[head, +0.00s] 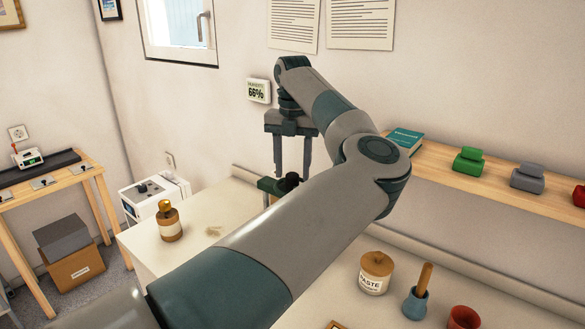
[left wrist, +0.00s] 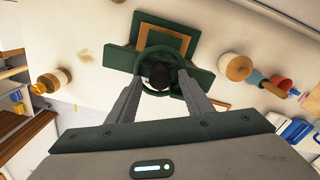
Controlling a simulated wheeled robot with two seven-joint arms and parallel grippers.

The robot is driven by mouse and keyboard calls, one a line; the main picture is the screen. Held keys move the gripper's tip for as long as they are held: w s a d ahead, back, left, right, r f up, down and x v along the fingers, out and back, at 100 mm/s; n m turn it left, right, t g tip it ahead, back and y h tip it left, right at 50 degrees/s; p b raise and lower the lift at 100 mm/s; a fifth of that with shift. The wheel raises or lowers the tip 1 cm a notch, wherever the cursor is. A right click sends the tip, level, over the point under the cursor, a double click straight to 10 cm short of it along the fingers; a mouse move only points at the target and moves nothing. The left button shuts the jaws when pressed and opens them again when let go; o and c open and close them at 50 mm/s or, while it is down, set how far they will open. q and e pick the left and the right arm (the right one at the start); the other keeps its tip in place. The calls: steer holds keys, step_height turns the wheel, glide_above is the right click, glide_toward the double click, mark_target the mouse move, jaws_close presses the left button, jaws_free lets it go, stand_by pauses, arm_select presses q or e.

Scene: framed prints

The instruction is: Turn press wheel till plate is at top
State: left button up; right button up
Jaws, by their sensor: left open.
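The dark green press (head: 270,186) stands on the white worktop in the head view, mostly hidden behind my left arm. In the left wrist view, its round green wheel (left wrist: 148,53) shows from above, with a black knob or hub (left wrist: 160,75) near the gripper. Tan wooden edging (left wrist: 150,27) and green flat parts lie beneath the wheel. I cannot tell how high the plate is. My left gripper (head: 292,174) points down, open, above the press. In the left wrist view its fingers (left wrist: 158,80) are on either side of the black knob; contact cannot be told.
A brown bottle (head: 170,222) stands left on the worktop (head: 207,205). A paste jar (head: 375,272), a blue mortar with pestle (head: 416,302) and a red cup (head: 463,317) stand right. A wooden shelf (head: 505,192) with green and grey blocks runs along the wall.

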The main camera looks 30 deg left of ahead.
arm_select(q)
steer(key=shift+f, duration=0.55)
arm_select(e)
steer(key=shift+s+d+f, duration=0.15)
steer(key=shift+s+d, duration=0.1)
steer(key=shift+s, duration=0.05)
steer(key=shift+w, duration=0.1)
arm_select(q)
steer(key=shift+c, duration=0.9)
steer(key=c, duration=0.9)
arm_select(e)
steer(key=shift+w, duration=0.25)
